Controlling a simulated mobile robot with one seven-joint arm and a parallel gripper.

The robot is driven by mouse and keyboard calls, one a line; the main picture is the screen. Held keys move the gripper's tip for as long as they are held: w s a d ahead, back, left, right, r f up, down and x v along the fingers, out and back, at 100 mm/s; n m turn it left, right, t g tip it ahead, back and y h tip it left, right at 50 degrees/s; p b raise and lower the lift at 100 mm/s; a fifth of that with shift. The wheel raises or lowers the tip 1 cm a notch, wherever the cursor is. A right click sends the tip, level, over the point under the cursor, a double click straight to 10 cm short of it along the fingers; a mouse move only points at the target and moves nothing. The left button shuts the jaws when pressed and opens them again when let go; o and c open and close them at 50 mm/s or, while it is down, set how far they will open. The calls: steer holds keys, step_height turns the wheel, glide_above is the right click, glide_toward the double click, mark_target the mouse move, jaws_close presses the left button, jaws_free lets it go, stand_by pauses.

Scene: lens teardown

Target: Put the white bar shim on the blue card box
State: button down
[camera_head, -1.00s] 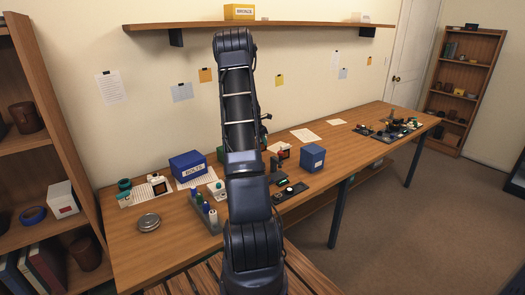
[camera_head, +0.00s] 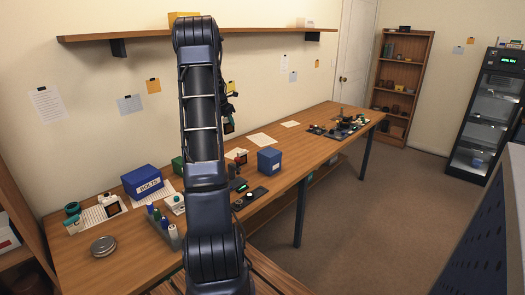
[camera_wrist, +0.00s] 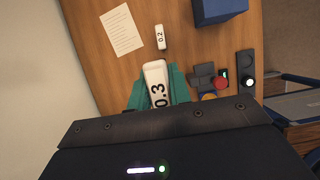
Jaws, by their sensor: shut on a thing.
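In the wrist view my gripper (camera_wrist: 156,88) has teal fingers shut on a white bar shim (camera_wrist: 155,70) marked 0.3. The shim is held above the wooden table. A smaller white piece marked 0.2 (camera_wrist: 160,37) lies on the table beyond it. A plain blue box (camera_wrist: 220,9) is at the top right of the wrist view, partly cut off, apart from the shim. It stands on the bench in the head view (camera_head: 269,161), right of my arm. My arm hides much of the bench's middle in the head view.
A blue box labelled BOLTS (camera_head: 147,181) stands left of my arm, with a bottle rack (camera_head: 165,232) and a round tin (camera_head: 103,246) nearby. A black strip with a knob (camera_wrist: 245,85) lies near the plain blue box. A shelf (camera_head: 90,39) runs along the wall above.

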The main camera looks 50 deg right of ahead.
step_height(320, 180, up, 9)
glide_above(270, 151)
steer(key=f, duration=1.9)
steer(key=shift+s+a+f, duration=0.1)
steer(key=shift+s+f, duration=0.1)
steer(key=shift+f, duration=0.1)
steer(key=shift+f, duration=0.1)
steer(key=c, duration=1.3)
jaws_free()
